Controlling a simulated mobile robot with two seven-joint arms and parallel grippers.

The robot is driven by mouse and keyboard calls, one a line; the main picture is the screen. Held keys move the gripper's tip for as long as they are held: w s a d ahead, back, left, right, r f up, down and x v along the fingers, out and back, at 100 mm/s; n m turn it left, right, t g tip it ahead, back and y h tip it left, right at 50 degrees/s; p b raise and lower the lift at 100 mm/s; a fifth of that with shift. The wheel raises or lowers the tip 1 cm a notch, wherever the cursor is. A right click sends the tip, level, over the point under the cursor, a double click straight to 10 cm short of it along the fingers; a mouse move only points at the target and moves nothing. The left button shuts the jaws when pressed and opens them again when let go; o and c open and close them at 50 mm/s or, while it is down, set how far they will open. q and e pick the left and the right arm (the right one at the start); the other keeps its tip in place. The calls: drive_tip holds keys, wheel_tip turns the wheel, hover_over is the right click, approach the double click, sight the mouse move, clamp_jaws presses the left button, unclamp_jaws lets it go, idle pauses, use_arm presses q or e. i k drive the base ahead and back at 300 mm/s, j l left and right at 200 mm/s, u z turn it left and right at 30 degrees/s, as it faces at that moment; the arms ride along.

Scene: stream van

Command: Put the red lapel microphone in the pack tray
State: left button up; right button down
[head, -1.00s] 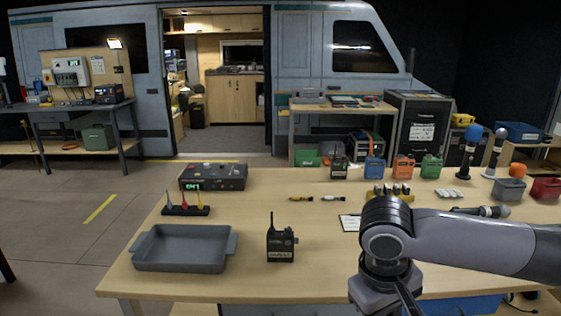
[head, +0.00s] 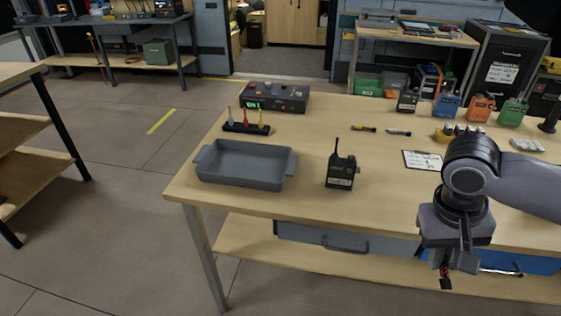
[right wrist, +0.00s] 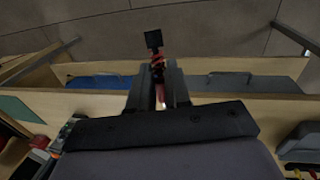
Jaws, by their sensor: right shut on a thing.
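My right gripper (head: 452,262) points down in front of the table's near edge. It is shut on a small red-and-black thing, which I take to be the red lapel microphone (head: 446,274). In the right wrist view the microphone's red part (right wrist: 159,62) shows between the fingers, with a square black end (right wrist: 153,40) beyond them. The pack tray appears to be the empty grey tray (head: 240,182) at the table's left end, well left of the gripper. My left gripper is not in view.
A black radio (head: 341,170) stands upright right of the tray. Behind the tray are a small rack (head: 246,128) with white, red and yellow pointed pieces and a black control box (head: 275,97). A clipboard (head: 422,160) lies near my right arm.

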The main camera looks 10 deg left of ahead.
sight(247, 168)
drive_tip(key=i+j+u, duration=0.8)
drive_tip(key=i+u, duration=0.15)
drive_tip(key=i, duration=0.05)
